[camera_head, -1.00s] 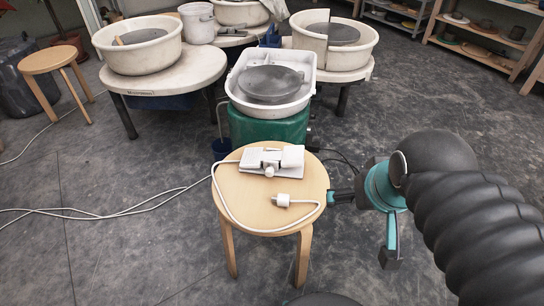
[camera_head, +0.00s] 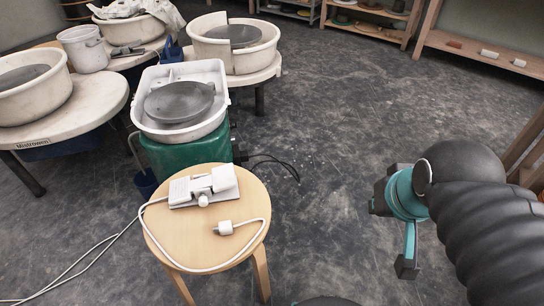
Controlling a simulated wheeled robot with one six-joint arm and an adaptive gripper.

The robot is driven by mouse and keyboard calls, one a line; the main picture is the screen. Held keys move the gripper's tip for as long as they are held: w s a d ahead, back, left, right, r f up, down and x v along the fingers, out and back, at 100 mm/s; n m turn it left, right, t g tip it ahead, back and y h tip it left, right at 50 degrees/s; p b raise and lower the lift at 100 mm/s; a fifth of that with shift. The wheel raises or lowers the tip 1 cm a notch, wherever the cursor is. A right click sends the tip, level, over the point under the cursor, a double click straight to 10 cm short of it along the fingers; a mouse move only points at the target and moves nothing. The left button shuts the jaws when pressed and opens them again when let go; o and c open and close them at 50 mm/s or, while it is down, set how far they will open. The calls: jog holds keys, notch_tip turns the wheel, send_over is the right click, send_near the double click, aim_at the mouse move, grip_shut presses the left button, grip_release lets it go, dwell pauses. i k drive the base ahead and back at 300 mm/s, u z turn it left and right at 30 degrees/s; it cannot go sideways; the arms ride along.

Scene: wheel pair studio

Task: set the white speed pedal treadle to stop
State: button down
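The white speed pedal (camera_head: 203,188) lies on the round wooden stool (camera_head: 187,238) near the stool's back edge. Its treadle (camera_head: 223,179) is the raised white plate at its right side. A white cable loops from it around the stool top, and a white plug (camera_head: 224,228) lies in front of the pedal. My gripper (camera_head: 393,228) is to the right of the stool, above the floor, apart from the pedal. It is turned mostly away, and its finger gap is not clear.
A green pottery wheel with a white basin (camera_head: 180,107) stands just behind the stool. Further wheels (camera_head: 234,45) stand at the back left. Wooden shelves (camera_head: 485,52) are at the back right. The floor (camera_head: 320,130) between stool and shelves is largely open.

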aim_at(223, 178)
jog(key=z, duration=0.15)
jog(key=k, duration=0.6)
jog(key=u, duration=0.95)
jog(key=i, duration=0.5)
